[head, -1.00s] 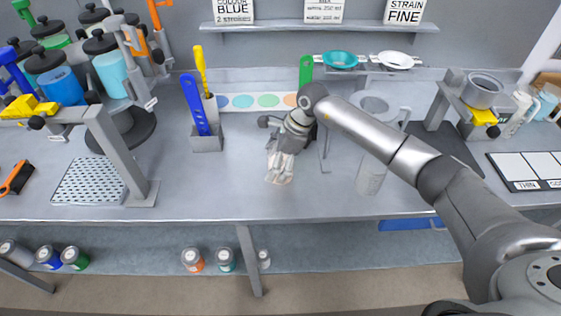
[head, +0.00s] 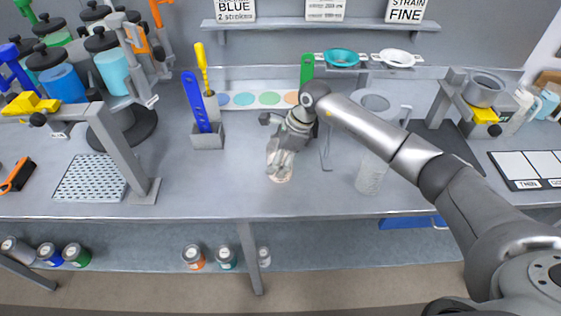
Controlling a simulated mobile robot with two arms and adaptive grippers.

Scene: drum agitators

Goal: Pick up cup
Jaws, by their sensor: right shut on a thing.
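A small pale, translucent cup (head: 279,173) is on or just above the middle of the grey workbench (head: 215,185); I cannot tell whether it touches the bench. My right gripper (head: 281,162) points down over it and is shut on it. The fingers and wrist hide most of the cup. My left gripper is not in view.
A clear measuring jug (head: 372,172) stands right of the gripper, partly behind my right arm. A holder (head: 207,138) with blue and yellow tools stands to the left. A perforated tray (head: 90,179) and paint dispensers (head: 70,87) are farther left. The bench front is clear.

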